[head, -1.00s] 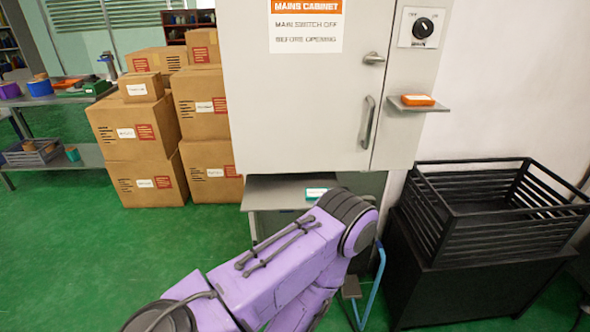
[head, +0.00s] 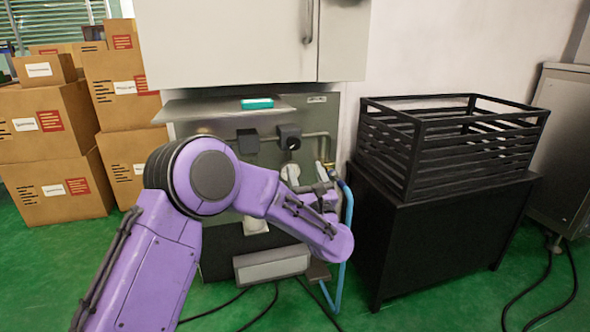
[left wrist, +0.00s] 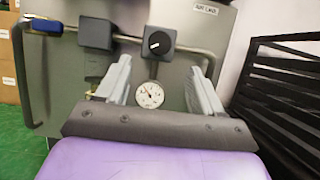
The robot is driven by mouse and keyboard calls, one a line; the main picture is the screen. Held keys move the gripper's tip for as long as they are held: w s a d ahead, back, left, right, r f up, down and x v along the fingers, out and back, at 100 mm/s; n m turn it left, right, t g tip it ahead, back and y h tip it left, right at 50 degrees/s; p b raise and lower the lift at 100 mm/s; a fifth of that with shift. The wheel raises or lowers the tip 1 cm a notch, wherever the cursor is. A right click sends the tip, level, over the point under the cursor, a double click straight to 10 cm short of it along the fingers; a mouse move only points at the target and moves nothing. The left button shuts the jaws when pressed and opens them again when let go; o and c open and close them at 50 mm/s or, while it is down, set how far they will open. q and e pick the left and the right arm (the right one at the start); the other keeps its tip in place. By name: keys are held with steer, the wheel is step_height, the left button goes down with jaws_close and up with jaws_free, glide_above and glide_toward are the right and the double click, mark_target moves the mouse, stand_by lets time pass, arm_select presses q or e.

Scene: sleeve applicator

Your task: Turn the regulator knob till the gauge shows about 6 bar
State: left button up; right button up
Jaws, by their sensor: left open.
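The regulator knob (left wrist: 160,43) is a round black knob with a white mark, on a dark block on the pipe; the block also shows in the head view (head: 289,137). The small white round gauge (left wrist: 149,94) sits below it; its numbers are too small to read. My left gripper (left wrist: 160,66) is open and empty. In the left wrist view its two grey fingers point toward the panel, one on each side of the gauge and below the knob, with no visible contact. In the head view my purple arm partly covers the panel. My right gripper is not in view.
A second dark block (left wrist: 96,33) is left of the knob, with a blue handle (left wrist: 46,25) farther left. A shelf with a teal item (head: 257,103) is above the panel. A black slatted crate (head: 455,150) stands right. Cardboard boxes (head: 45,125) are stacked left.

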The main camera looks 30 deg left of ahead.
mark_target(295, 145)
arm_select(q)
steer(key=b+x, duration=0.2)
steer(key=x, duration=0.7)
steer(key=shift+w+a, duration=0.15)
steer(key=shift+a, duration=0.1)
steer(key=shift+w+a+r, duration=0.2)
steer(key=shift+w+r, duration=0.05)
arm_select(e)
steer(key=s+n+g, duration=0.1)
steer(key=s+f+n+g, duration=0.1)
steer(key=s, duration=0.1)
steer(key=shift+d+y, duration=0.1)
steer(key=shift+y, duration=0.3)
arm_select(q)
steer(key=c, duration=1.1)
steer(key=shift+o, duration=0.2)
steer(key=shift+m, duration=0.3)
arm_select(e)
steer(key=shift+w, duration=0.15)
